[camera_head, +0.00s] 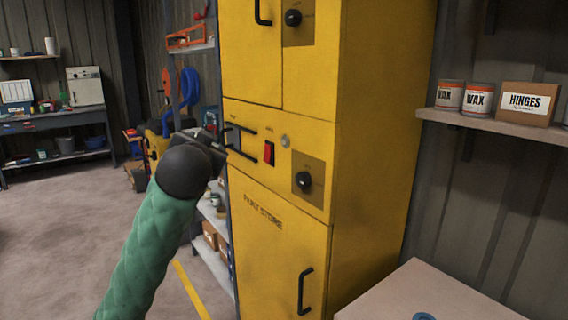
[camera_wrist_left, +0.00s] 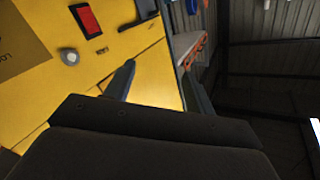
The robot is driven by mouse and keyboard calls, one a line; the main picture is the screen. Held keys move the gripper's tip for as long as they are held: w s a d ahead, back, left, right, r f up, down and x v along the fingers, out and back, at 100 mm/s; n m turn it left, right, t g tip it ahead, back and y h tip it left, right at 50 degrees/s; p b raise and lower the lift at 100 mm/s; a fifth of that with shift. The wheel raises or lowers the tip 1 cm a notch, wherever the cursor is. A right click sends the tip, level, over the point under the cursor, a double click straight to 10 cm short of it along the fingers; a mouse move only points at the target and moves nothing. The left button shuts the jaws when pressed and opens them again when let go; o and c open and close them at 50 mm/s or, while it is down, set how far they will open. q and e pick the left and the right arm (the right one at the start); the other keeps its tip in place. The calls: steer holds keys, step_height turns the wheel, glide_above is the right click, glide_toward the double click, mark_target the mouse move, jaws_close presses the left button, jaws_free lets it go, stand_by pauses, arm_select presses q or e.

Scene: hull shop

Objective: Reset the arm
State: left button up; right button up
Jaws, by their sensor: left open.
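My left arm, in a green sleeve, comes up from the bottom left in the head view. Its left gripper (camera_head: 222,140) is up beside the yellow cabinet (camera_head: 375,130), close to the black handle on the middle panel (camera_head: 246,141). In the left wrist view the two fingers of the left gripper (camera_wrist_left: 160,88) stand apart with nothing between them, and yellow cabinet surface shows behind. I cannot tell in the head view whether the fingers touch the handle. My right gripper is not in view.
A red switch (camera_head: 269,153) and a black knob (camera_head: 303,182) are on the cabinet's middle panel. A shelf (camera_head: 500,125) with wax tins and a hinges box is at the right. A pale tabletop (camera_head: 425,295) is at the bottom right. Open floor (camera_head: 60,235) lies at the left.

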arm_select(q)
steer(key=s+d+f+g+h+p, duration=0.1)
steer(key=s+f+g, duration=0.3)
steer(key=f, duration=0.8)
steer(key=s+d+f+g+h+p, duration=0.1)
steer(key=s+f, duration=0.5)
steer(key=f, duration=0.6)
steer(key=s+d+f+g+h+p, duration=0.1)
steer(key=s+f+g, duration=0.3)
steer(key=f, duration=0.8)
steer(key=s+f+n+g+p, duration=0.1)
steer(key=s+f+g, duration=0.2)
steer(key=s+f, duration=0.8)
steer(key=s+d+f+n+g+p, duration=0.1)
steer(key=s+f+g, duration=0.2)
steer(key=s+f, duration=0.7)
steer(key=s, duration=0.8)
steer(key=shift+s+f+h, duration=0.2)
steer(key=shift+f+h, duration=0.1)
steer(key=shift+f, duration=0.1)
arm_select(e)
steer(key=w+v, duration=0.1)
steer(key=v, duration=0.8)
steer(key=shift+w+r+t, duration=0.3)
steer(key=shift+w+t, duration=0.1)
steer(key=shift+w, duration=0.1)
